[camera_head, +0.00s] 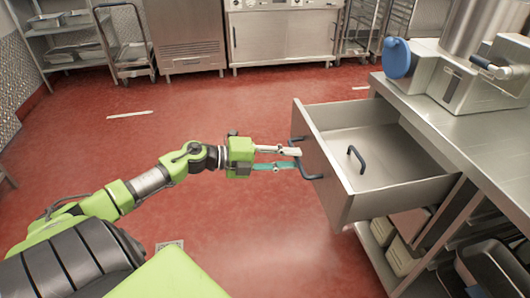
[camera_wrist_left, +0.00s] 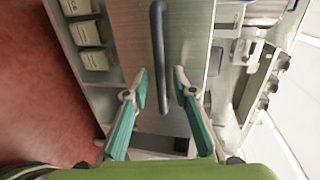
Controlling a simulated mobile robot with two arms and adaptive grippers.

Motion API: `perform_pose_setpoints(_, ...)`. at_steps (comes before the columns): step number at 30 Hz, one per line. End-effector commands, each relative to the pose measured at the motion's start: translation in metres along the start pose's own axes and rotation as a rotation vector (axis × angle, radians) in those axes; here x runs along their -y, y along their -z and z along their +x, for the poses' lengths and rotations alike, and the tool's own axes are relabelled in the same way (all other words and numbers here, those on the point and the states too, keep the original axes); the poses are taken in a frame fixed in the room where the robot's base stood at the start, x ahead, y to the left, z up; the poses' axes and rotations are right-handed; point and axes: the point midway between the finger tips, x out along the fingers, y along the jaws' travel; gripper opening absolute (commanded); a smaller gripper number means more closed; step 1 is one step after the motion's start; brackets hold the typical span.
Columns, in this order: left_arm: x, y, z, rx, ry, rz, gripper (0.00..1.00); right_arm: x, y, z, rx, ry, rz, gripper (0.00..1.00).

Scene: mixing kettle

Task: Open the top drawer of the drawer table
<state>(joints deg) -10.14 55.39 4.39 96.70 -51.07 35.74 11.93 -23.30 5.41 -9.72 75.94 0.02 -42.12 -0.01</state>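The top drawer (camera_head: 335,185) of the metal drawer table (camera_head: 430,120) stands pulled out to the left, its inside visible. Its dark blue bar handle (camera_head: 308,173) is on the front face and also shows in the left wrist view (camera_wrist_left: 158,40). My left gripper (camera_head: 297,158) is at the handle. In the left wrist view its two fingertips (camera_wrist_left: 162,82) are apart, one on each side of the bar, with gaps between them and it. A curved dark blue piece (camera_head: 357,158) shows inside the drawer. My right gripper is not in view.
A machine with a blue round part (camera_head: 398,58) stands on the table top. Containers (camera_head: 402,257) sit on a shelf below the drawer. The red floor (camera_head: 230,115) left of the drawer is clear. Steel cabinets (camera_head: 285,38) line the back.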

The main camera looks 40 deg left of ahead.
Motion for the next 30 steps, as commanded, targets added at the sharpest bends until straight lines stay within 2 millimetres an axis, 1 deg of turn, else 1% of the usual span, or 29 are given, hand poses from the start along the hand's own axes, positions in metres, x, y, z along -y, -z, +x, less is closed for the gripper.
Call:
perform_pose_setpoints(1,-0.003,0.0,-0.009,0.001,-0.005,-0.003,0.25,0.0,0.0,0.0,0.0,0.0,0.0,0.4)
perform_pose_setpoints(9,-0.002,0.0,-0.056,0.0,-0.003,-0.003,0.25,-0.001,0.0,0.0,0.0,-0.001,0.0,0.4)
perform_pose_setpoints(15,-0.001,0.0,-0.082,0.001,-0.001,-0.002,0.25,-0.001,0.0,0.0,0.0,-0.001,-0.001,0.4)
perform_pose_setpoints(21,0.0,0.0,-0.093,0.0,0.0,0.0,0.25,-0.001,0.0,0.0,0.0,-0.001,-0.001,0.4)
perform_pose_setpoints(30,0.0,0.0,-0.093,0.0,0.0,0.0,0.25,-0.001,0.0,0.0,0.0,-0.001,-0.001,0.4)
